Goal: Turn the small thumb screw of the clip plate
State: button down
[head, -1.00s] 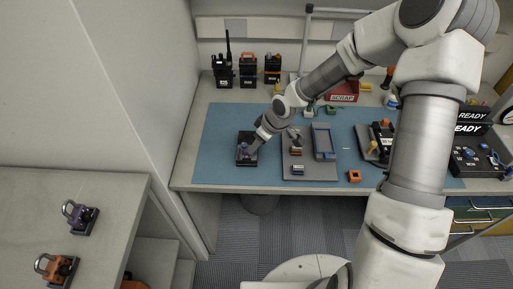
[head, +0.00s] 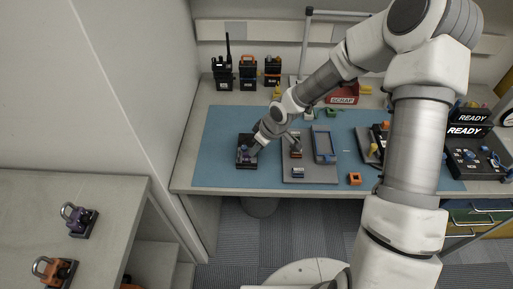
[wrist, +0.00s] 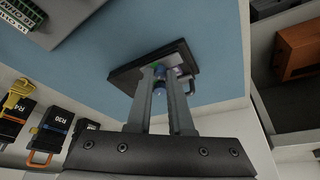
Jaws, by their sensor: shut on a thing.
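The clip plate (head: 246,163) is a dark rectangular base with purple parts, lying at the left of the blue mat. It also shows in the wrist view as a dark slab (wrist: 124,78) beyond my fingers. My gripper (head: 251,151) points down at it from the upper right. In the wrist view my two fingers (wrist: 160,74) are close together around a small blue-purple thumb screw (wrist: 159,87) on the plate. The fingers are shut on it. They hide much of the screw, so its turn angle cannot be told.
A grey tray (head: 309,179) with small parts lies right of the clip plate on the blue mat (head: 215,139). An orange block (head: 354,179) sits near the front edge. Radios (head: 248,73) stand behind. A red scrap bin (head: 343,98) stands at the back. Bare mat lies left of the plate.

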jog(key=shift+f+b, duration=0.15)
jog(key=shift+b, duration=0.2)
jog(key=shift+m, duration=0.4)
jog(key=c, duration=0.8)
grip_release()
jog(key=shift+r, duration=0.2)
jog(key=p+v, duration=0.5)
jog(key=v, duration=1.2)
jog(key=shift+s, duration=0.3)
